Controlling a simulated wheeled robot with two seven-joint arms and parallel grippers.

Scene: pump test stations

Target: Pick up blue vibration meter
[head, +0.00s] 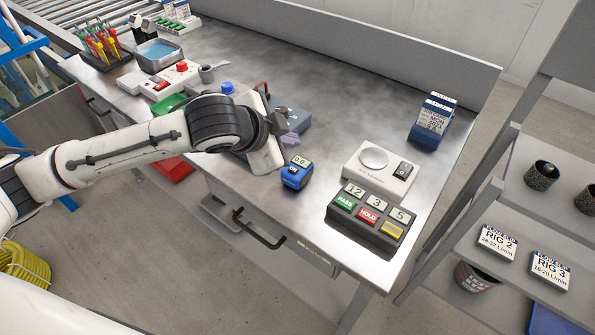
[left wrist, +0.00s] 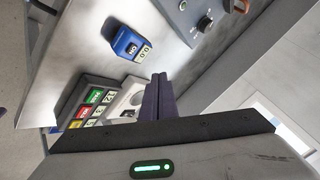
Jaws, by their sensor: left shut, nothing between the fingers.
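The blue vibration meter (head: 295,174) stands on the steel bench near its front edge. Its small pale display reads about 0.0. It also shows in the left wrist view (left wrist: 126,42), apart from the fingers. My left gripper (head: 290,140) is just behind and left of the meter in the head view, above the bench. Its dark purple fingers (left wrist: 158,97) are shut together with nothing between them. The wrist body partly hides the grey box behind it. My right gripper is not in view.
A dark button box (head: 368,217) and a white scale (head: 381,168) stand to the right of the meter. A blue flip calendar (head: 431,119) is farther right. A grey box with a knob (head: 291,117) stands close behind the gripper. The bench middle is clear.

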